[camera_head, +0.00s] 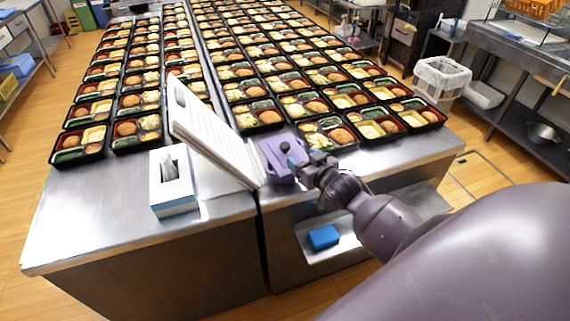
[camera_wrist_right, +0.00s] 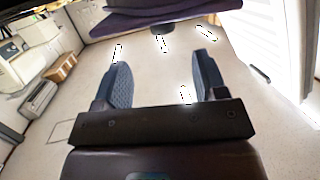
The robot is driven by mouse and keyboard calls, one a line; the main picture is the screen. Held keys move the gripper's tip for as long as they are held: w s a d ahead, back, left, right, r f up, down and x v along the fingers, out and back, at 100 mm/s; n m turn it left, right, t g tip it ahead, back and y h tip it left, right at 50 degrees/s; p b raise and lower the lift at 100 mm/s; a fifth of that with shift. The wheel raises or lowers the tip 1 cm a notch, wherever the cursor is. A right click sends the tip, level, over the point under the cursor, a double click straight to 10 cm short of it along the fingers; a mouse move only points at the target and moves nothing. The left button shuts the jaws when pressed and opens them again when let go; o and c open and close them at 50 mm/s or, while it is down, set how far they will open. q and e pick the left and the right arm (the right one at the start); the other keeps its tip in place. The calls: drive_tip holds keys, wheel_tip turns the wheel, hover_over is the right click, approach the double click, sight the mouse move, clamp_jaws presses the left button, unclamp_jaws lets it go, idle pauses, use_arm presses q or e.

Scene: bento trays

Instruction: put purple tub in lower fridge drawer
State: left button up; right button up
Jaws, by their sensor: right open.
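The purple tub (camera_head: 273,152) stands on the metal counter near its front edge, with a dark knob (camera_head: 284,146) on it. My right gripper (camera_head: 302,162) is at the tub's right side, with its arm coming in from the right. In the right wrist view the picture appears upside down. The tub (camera_wrist_right: 130,22) crosses the top, and its knob (camera_wrist_right: 162,29) lies between and beyond the fingertip lines. The right fingers (camera_wrist_right: 160,62) are spread with nothing between them. My left gripper is not in view. No fridge drawer can be made out.
A white slatted panel (camera_head: 212,130) leans just left of the tub. A tissue box (camera_head: 173,195) stands on the left counter. Rows of bento trays (camera_head: 268,117) fill the counter behind. A blue item (camera_head: 323,237) lies on the shelf below.

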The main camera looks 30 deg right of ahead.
sight(288, 147)
drive_tip(key=shift+w+f, duration=0.25)
drive_tip(key=shift+w, duration=1.15)
drive_tip(key=shift+w+f, duration=0.3)
drive_tip(key=shift+w, duration=1.1)
drive_tip(key=shift+w+f, duration=0.25)
drive_tip(key=shift+w, duration=1.15)
clamp_jaws()
drive_tip(key=shift+r, duration=0.1)
